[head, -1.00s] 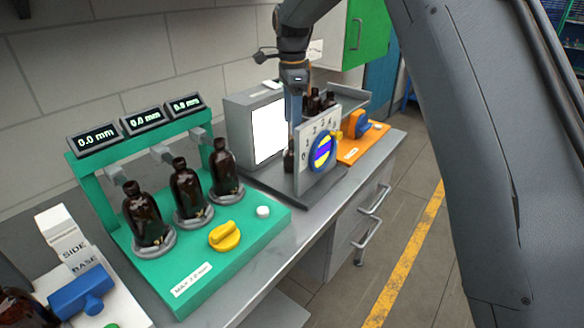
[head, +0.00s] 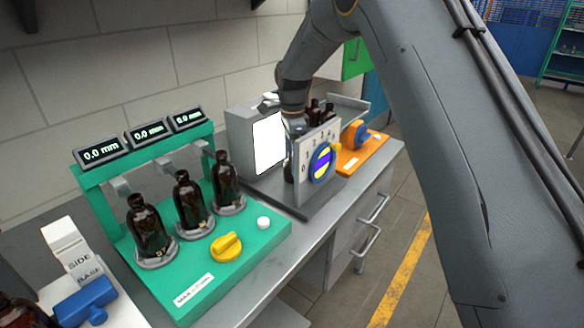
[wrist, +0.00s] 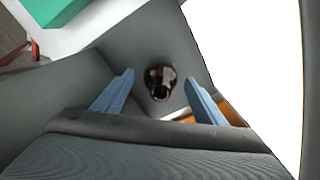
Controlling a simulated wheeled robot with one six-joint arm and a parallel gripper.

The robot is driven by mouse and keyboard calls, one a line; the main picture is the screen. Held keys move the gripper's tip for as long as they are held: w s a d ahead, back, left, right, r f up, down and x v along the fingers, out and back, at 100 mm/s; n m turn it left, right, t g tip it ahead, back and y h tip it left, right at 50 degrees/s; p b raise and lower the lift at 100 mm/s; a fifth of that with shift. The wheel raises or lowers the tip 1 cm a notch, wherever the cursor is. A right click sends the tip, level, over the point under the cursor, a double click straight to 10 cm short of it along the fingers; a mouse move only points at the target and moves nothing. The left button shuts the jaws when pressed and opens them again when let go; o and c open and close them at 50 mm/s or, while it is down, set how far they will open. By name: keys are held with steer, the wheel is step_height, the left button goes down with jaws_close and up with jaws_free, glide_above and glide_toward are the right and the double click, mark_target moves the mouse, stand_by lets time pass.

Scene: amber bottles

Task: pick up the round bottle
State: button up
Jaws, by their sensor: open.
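A dark amber bottle (wrist: 160,82) shows from above in the wrist view, between and beyond the blue fingers of my gripper (wrist: 159,78). The fingers are apart and nothing is held. In the head view, a dark sliver of this bottle (head: 287,168) shows between the lit white panel and the numbered dial plate; most of it is hidden. My gripper is above it there, with its fingers mostly hidden. Its body shape is too hidden to tell whether it is round.
A green stand (head: 255,245) with three amber bottles is at the left. The lit panel (head: 268,143) and the dial plate (head: 302,172) stand close on either side of the bottle. More bottles (head: 322,110) are behind the plate. An orange unit (head: 352,160) is beyond.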

steer(key=c, duration=1.2)
steer(key=shift+r, duration=0.15)
